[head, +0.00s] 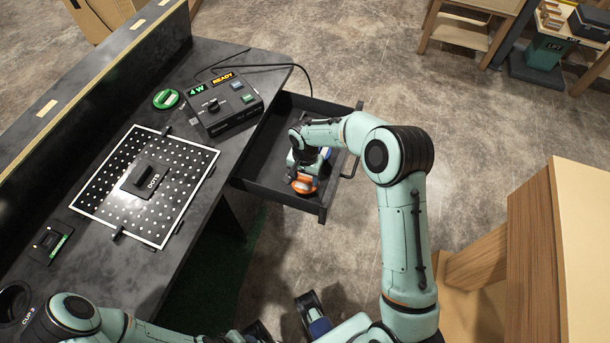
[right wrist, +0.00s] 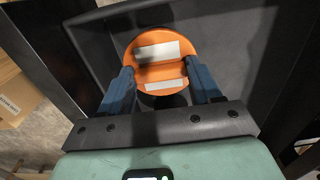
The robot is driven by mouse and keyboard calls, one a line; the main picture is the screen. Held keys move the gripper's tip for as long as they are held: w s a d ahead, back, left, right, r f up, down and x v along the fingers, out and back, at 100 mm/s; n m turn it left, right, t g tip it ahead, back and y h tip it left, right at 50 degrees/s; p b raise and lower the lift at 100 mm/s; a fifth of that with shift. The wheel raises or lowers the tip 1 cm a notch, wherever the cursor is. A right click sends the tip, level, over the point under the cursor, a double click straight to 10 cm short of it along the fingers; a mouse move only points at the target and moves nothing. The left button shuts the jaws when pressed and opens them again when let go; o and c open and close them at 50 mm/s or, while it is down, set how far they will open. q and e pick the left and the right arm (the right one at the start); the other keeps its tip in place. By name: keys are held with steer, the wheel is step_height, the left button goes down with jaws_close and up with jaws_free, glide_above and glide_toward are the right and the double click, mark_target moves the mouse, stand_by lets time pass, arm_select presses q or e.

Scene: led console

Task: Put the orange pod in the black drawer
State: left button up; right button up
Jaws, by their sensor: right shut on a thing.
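The orange pod (head: 303,185) is in my right gripper (head: 306,174), over or in the near right part of the open black drawer (head: 264,168). In the right wrist view the pod (right wrist: 158,62) is a round orange piece with two pale patches, between the blue fingers (right wrist: 163,88). The fingers are shut on its sides. The dark drawer floor lies behind it. I cannot tell whether the pod touches the floor. My left arm shows at the lower left of the head view; its gripper cannot be made out.
A console box (head: 222,104) with lit READY and 4 W displays stands on the dark bench by the drawer. A perforated board (head: 110,207) lies further left. The drawer's handle (head: 352,160) is at its right. A wooden cabinet (head: 535,240) stands at the right.

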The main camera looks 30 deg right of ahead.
mark_target(305, 179)
steer(key=shift+f, duration=0.15)
steer(key=o, duration=1.6)
steer(key=shift+r, duration=0.2)
step_height(305, 179, up, 12)
steer(key=shift+p, duration=0.5)
steer(key=shift+f, duration=0.1)
